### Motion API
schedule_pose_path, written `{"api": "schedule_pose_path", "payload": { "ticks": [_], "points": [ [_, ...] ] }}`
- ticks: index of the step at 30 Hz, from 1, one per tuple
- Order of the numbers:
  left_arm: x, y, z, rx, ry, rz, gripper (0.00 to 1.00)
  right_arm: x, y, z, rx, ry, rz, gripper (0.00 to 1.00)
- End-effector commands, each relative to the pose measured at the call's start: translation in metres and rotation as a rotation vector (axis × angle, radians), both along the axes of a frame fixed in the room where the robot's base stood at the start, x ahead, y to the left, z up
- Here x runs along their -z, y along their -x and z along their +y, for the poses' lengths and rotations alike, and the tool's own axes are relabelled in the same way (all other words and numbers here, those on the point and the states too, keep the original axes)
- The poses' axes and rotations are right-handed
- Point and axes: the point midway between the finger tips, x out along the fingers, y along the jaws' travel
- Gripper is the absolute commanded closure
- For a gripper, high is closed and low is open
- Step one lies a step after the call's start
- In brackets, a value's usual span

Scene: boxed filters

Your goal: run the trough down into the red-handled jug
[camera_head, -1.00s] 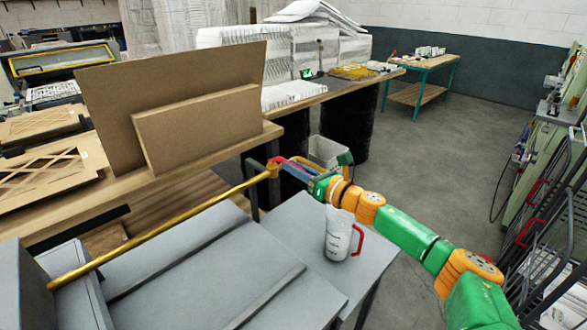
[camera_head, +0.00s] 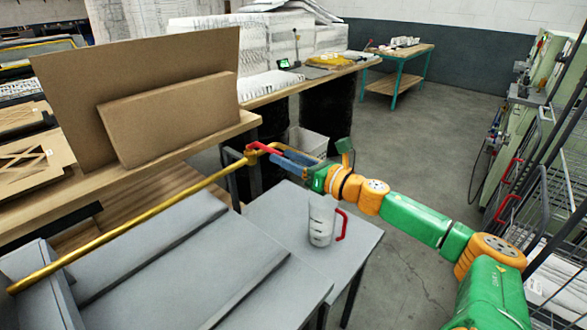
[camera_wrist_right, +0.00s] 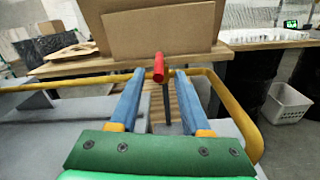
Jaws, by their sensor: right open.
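The clear jug (camera_head: 320,221) stands upright on a grey surface, its red handle (camera_head: 342,226) facing right. Left of it lies a long grey channelled form (camera_head: 160,262), which I take for the trough. A yellow rail (camera_head: 140,218) runs along its far side and ends near a red grip (camera_head: 263,148). My right gripper (camera_head: 279,156) is beside this grip, with open blue fingers. In the right wrist view, the red grip (camera_wrist_right: 158,68) shows in the gap between the fingertips of my right gripper (camera_wrist_right: 160,76), not clasped. My left gripper is out of view.
A wooden bench (camera_head: 190,143) with cardboard sheets (camera_head: 170,117) stands behind the grey form. A pale bin (camera_head: 308,141) is on the floor beyond my right arm. Racks (camera_head: 545,200) line the right side. Open floor (camera_head: 400,150) lies between.

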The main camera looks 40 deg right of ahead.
Motion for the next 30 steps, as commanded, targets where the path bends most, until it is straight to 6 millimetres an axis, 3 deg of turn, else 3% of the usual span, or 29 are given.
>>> {"api": "schedule_pose_path", "payload": {
  "ticks": [10,30],
  "points": [
    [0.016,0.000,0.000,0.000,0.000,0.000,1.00,0.003,0.020,-0.006,0.002,-0.001,0.003,0.53],
    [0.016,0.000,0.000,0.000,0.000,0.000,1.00,0.000,0.023,-0.005,0.000,0.000,0.000,0.53]
  ]
}}
